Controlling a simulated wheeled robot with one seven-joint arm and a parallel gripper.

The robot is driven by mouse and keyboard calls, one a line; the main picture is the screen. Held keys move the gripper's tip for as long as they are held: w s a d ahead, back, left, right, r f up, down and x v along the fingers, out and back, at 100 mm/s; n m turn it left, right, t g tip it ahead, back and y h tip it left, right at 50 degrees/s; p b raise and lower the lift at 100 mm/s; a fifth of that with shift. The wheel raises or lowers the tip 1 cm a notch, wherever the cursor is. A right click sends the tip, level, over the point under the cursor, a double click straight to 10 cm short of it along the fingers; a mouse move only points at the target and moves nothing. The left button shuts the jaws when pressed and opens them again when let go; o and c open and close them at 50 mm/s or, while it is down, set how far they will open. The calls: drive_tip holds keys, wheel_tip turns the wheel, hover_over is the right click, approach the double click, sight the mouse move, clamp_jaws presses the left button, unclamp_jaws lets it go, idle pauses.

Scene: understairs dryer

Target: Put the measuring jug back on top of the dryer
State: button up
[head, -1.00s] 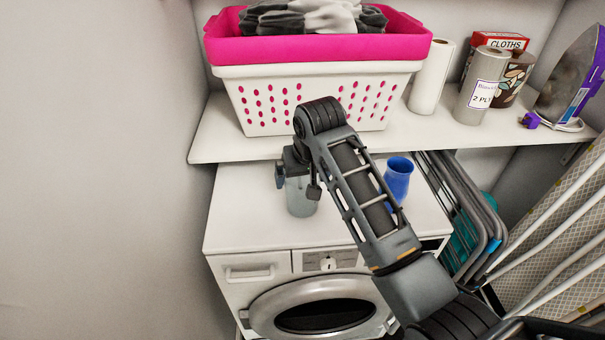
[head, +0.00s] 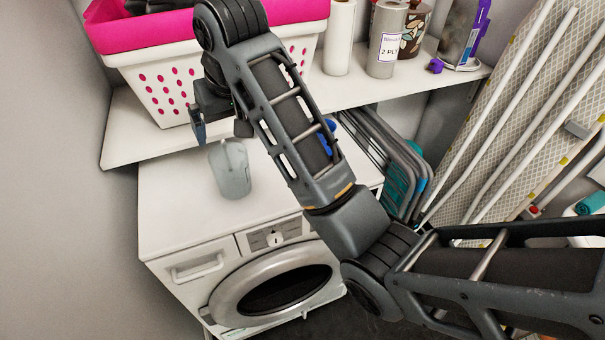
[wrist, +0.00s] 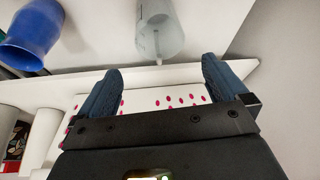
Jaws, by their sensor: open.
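The measuring jug (head: 230,172) is grey and translucent. It stands upright on the white top of the dryer (head: 165,215), left of my forearm. My gripper (head: 221,128) is above and behind the jug, near the shelf edge, with its fingers apart and nothing between them. In the wrist view the jug (wrist: 160,32) lies beyond the open fingertips of my gripper (wrist: 160,75), with a gap between. My arm hides part of the dryer top.
A blue cup-like vessel (wrist: 32,32) is beside the jug, mostly hidden by my arm in the head view. A shelf (head: 135,140) with a pink-and-white basket (head: 150,75) overhangs the dryer's back. Folded grey racks (head: 385,150) and an ironing board (head: 500,110) stand right.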

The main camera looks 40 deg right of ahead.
drive_tip(key=s+a+f+t+y, duration=0.1)
drive_tip(key=s+f, duration=0.3)
drive_tip(key=f, duration=0.3)
drive_tip(key=s+a+f+t, duration=0.1)
drive_tip(key=s+f, duration=0.3)
drive_tip(key=f, duration=0.3)
drive_tip(key=s+f+t, duration=0.3)
drive_tip(key=s+f, duration=0.2)
drive_tip(key=s, duration=0.6)
drive_tip(key=s+r+t, duration=0.1)
drive_tip(key=s+r, duration=0.3)
drive_tip(key=s, duration=0.4)
drive_tip(key=s+d+r+n+t, duration=0.1)
drive_tip(key=s+r+t, duration=0.1)
drive_tip(key=s+r, duration=0.3)
drive_tip(key=s+d+r+t, duration=0.1)
drive_tip(key=s+r, duration=0.4)
drive_tip(key=s, duration=0.8)
drive_tip(key=shift+s+n+t+h, duration=0.2)
drive_tip(key=shift+n+t+h, duration=0.15)
drive_tip(key=shift+t, duration=0.35)
drive_tip(key=shift+d+f, duration=0.1)
